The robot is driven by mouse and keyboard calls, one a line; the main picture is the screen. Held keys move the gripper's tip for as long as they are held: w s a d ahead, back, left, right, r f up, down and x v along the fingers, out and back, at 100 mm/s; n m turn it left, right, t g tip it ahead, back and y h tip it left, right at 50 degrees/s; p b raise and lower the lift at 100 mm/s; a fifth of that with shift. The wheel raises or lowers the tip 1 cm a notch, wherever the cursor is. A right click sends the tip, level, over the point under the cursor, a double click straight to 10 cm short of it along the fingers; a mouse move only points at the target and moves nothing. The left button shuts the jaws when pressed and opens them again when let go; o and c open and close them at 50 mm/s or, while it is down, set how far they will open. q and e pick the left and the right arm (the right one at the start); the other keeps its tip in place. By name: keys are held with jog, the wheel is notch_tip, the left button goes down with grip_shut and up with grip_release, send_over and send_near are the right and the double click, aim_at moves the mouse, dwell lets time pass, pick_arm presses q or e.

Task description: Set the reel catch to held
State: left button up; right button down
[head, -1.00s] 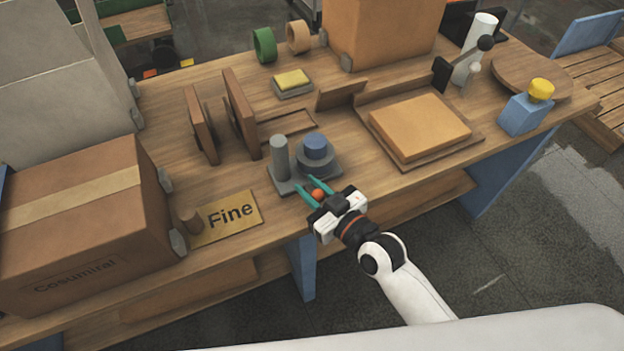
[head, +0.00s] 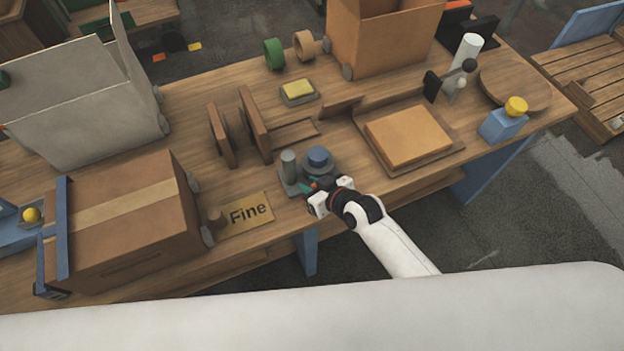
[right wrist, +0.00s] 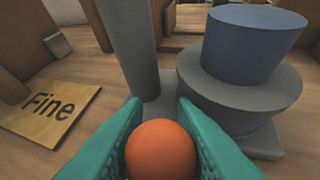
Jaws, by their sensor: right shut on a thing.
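The reel unit has a grey base (head: 290,188), a grey post (head: 289,163) and a round grey reel with a blue top (head: 318,158). In the right wrist view the post (right wrist: 130,45) rises behind an orange ball knob (right wrist: 160,150), with the blue-topped reel (right wrist: 250,50) at the right. My right gripper (head: 314,187) is at the front of the unit. Its teal fingers (right wrist: 160,112) are shut on the orange knob, one on each side. What the knob is fixed to is hidden. My left gripper is not in view.
A "Fine" sign (head: 248,214) lies left of the unit, beside a taped cardboard box (head: 130,240). Upright brown boards (head: 255,125) stand behind. A tray with an orange-tan block (head: 407,135) is to the right. The table's front edge is close to my right gripper.

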dwell(0.4)
jog(key=c, duration=1.2)
grip_release()
jog(key=v, duration=1.2)
jog(key=shift+b, duration=0.3)
jog(key=shift+r, duration=0.1)
